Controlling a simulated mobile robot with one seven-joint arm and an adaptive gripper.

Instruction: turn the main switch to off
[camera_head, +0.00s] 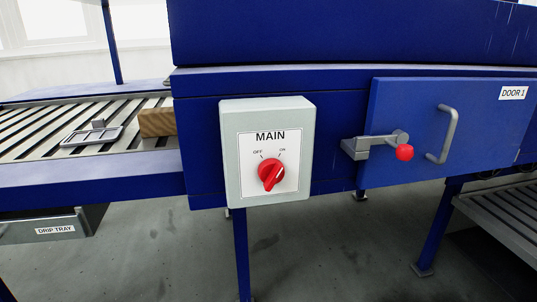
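The main switch is a red rotary knob (271,175) on a pale grey box (232,185) with a white plate marked MAIN. The box is fixed to the front of the blue machine. The OFF mark (258,152) is above left of the knob and the ON mark (282,149) above right. The knob's raised grip slants from lower left to upper right, with its pale line on the upper right side, towards ON. Nothing covers the knob. My gripper is not in view.
Right of the box, a blue door (480,125) labelled DOOR 1 has a grey handle (443,135) and a latch with a red ball (404,152) sticking out. At left are a slatted conveyor (45,125), a wooden block (157,122) and a drip tray (55,229). Space before the switch looks clear.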

